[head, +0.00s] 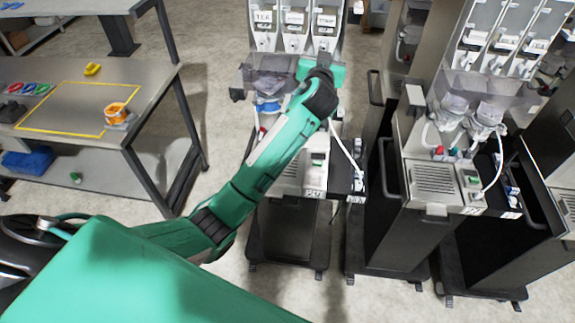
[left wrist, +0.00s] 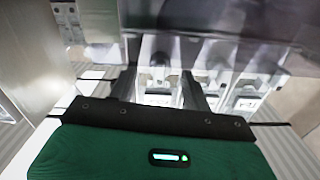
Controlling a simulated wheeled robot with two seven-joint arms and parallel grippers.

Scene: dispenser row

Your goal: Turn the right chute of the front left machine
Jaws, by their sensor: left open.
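The front left machine (head: 287,172) stands right of the workbench in the head view. Along its top are a left chute (head: 263,40), a middle chute (head: 294,42) and a right chute (head: 325,44), each white with a label. My left gripper (left wrist: 160,82) is just below the right chute in the head view; its fingers are hidden there by my wrist. Contact cannot be told. My right gripper is not in view.
A clear hopper cover (head: 268,78) is close beside my left wrist. The workbench (head: 165,72) at left carries an orange item (head: 117,113). Floor is free between bench and machine.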

